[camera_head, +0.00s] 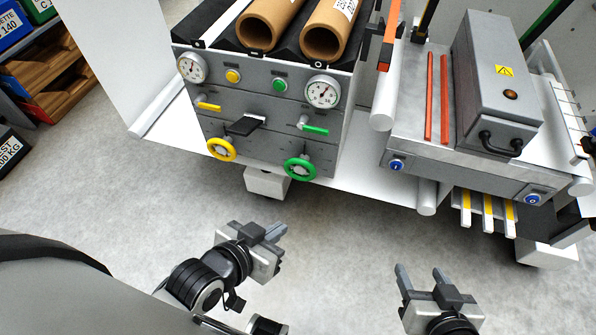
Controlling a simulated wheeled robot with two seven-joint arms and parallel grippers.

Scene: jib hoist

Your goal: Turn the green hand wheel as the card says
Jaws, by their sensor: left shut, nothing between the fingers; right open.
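The green hand wheel (300,168) sits low on the right of the grey control panel (262,135). A yellow hand wheel (221,149) sits to its left. No card that I can read for the wheel shows clearly in this view. My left gripper (279,234) is shut and empty, in front of and below the green wheel, apart from it. My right gripper (420,270) is open and empty, further right and lower, also apart from the wheel.
The panel also bears two gauges (323,91), a green lever (315,129), a yellow lever (208,105) and a black handle (243,125). Cardboard tubes (270,22) lie above. A grey machine (497,85) stands at right. Bare floor (350,235) lies between grippers and panel.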

